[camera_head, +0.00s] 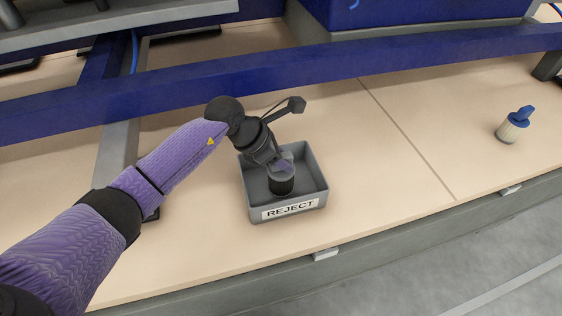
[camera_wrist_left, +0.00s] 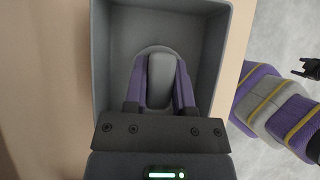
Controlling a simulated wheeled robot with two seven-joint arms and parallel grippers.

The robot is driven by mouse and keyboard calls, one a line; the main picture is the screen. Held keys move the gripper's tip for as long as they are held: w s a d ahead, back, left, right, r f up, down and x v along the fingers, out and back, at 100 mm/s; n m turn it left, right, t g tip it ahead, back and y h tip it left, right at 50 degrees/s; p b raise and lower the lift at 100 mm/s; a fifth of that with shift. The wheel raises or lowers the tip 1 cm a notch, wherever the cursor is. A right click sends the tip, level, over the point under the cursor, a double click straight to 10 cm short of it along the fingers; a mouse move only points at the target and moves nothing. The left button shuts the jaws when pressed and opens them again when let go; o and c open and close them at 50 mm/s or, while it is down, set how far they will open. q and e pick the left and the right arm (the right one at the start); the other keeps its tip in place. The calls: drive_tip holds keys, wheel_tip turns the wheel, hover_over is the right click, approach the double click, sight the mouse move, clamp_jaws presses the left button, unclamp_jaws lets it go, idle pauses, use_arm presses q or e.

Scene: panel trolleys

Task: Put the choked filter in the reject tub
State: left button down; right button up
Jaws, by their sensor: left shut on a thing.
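The choked filter (camera_head: 282,185), a dark cylinder with a grey top, is inside the grey reject tub (camera_head: 291,211). My left gripper (camera_head: 284,163) comes down into the tub and is shut on the filter's top. In the left wrist view the gripper's fingers (camera_wrist_left: 158,92) sit on both sides of the filter's grey grip (camera_wrist_left: 160,80), inside the tub walls (camera_wrist_left: 98,60). Whether the filter touches the tub floor is hard to tell. A dark part at the right edge of that view looks like my right gripper (camera_wrist_left: 312,68); its jaws are unclear.
A pale filter with a blue cap (camera_head: 514,125) stands on the beige deck (camera_head: 400,190) at the right. A blue rail (camera_head: 230,74) crosses behind the tub. The deck's front edge is close in front of the tub.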

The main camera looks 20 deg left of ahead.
use_arm(q)
drive_tip(key=shift+r, duration=0.1)
use_arm(e)
drive_tip(key=shift+w+a, duration=0.1)
use_arm(q)
drive_tip(key=c, duration=0.5)
unclamp_jaws()
drive_tip(key=shift+c, duration=0.2)
drive_tip(key=shift+o, duration=0.5)
drive_tip(key=p+v, duration=0.4)
drive_tip(key=v, duration=0.8)
use_arm(e)
drive_tip(key=shift+t, duration=0.3)
drive_tip(key=shift+w+a+r, duration=0.2)
drive_tip(key=shift+a+r, duration=0.1)
drive_tip(key=shift+r, duration=0.3)
drive_tip(key=shift+w+a+r, duration=0.25)
drive_tip(key=shift+r, duration=0.4)
drive_tip(key=shift+w+a+r, duration=0.2)
drive_tip(key=shift+a+r, duration=0.1)
drive_tip(key=shift+r, duration=0.3)
